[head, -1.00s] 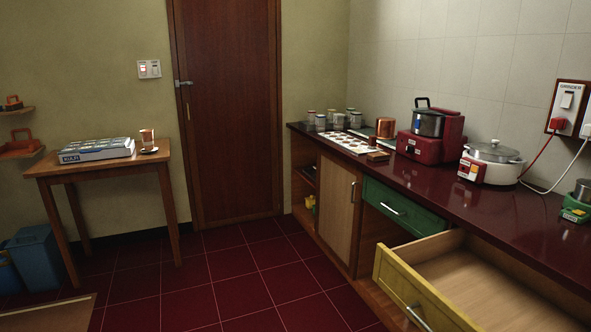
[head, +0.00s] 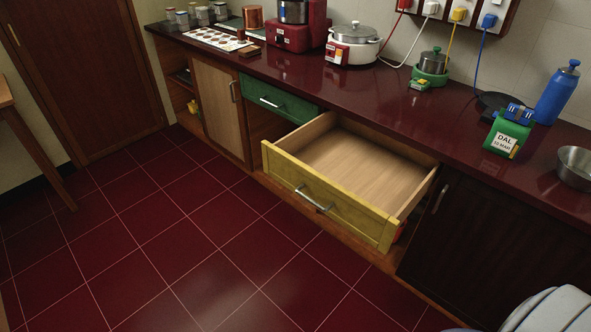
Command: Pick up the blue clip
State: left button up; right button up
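A blue clip (head: 518,111) sits on the top edge of a green packet (head: 507,136) labelled DAL. The packet stands on the dark red counter (head: 300,75) at the right, in front of a dark pan. The clip is small here, and its exact grip on the packet is hard to make out. Neither of my grippers is in view.
A yellow drawer (head: 325,200) stands open and empty below the counter. A blue bottle (head: 557,93) and a steel bowl (head: 575,167) flank the packet. A small pot (head: 432,64) and a cooker (head: 353,45) stand further left. The tiled floor (head: 170,240) is clear.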

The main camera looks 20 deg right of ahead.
aim_at(521, 115)
jog(key=z, duration=2.05)
jog(key=i+l+u, duration=0.35)
jog(key=i+l, duration=0.1)
